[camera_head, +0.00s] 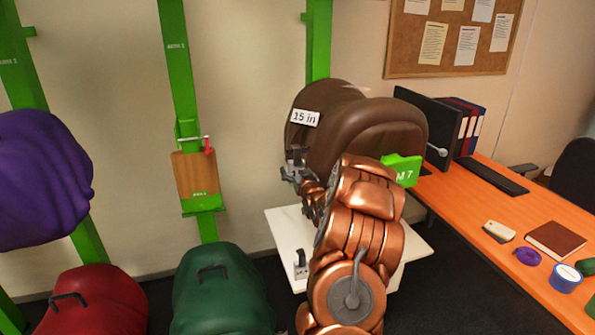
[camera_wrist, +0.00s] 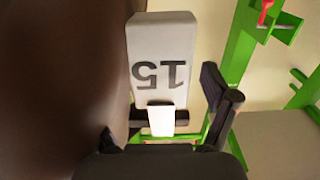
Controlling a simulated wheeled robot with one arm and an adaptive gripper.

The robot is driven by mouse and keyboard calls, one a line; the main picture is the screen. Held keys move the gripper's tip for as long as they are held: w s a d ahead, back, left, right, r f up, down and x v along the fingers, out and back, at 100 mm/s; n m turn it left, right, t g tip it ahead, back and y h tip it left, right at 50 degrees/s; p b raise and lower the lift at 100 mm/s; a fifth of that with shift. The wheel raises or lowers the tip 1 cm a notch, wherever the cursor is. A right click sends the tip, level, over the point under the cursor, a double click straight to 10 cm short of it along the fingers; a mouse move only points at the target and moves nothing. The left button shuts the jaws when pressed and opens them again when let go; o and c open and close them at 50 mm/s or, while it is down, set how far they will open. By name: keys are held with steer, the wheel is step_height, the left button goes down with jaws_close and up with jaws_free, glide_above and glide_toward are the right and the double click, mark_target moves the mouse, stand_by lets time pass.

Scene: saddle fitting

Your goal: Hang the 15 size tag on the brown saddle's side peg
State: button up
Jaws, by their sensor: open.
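The white 15 in size tag (camera_head: 304,118) is at the left side of the brown saddle (camera_head: 385,132), which sits on a green rack arm. My gripper (camera_head: 294,160) is just below the tag, beside the saddle. In the wrist view the tag (camera_wrist: 160,45) stands upright in the picture with its number upside down, close to the brown saddle (camera_wrist: 60,80). My gripper's dark right finger (camera_wrist: 222,95) is apart from the tag; the gripper is open. A small pale block (camera_wrist: 161,120) overlaps the tag's lower end. I cannot tell whether it is the side peg.
A white table (camera_head: 415,245) stands below the saddle, with a small grey fixture (camera_head: 301,265) on it. Green (camera_head: 220,290), red (camera_head: 95,305) and purple (camera_head: 40,180) saddles are to the left. An orange desk (camera_head: 480,205) stands at right. A green post (camera_wrist: 240,45) lies right of my gripper.

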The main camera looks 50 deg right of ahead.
steer(key=v, duration=1.2)
stand_by(0.4)
steer(key=s+a+f+n+g+y, duration=0.1)
steer(key=a+f+n+g+y, duration=0.2)
steer(key=a, duration=0.9)
steer(key=s+a+f+n+g+y, duration=0.1)
steer(key=a+g+y, duration=0.3)
steer(key=a, duration=0.9)
steer(key=s+a+r+g, duration=0.1)
steer(key=s+a+g, duration=0.2)
steer(key=s+a, duration=0.4)
steer(key=s+a+r+n+g+y, duration=0.1)
steer(key=s+a+g, duration=0.3)
steer(key=s, duration=0.8)
steer(key=s+a+r+g, duration=0.1)
steer(key=s+a+g, duration=0.2)
steer(key=s+a, duration=0.6)
steer(key=shift+s+a+r+n+g+y, duration=0.2)
steer(key=shift+s+a+n+g+y, duration=0.15)
steer(key=shift+s, duration=0.5)
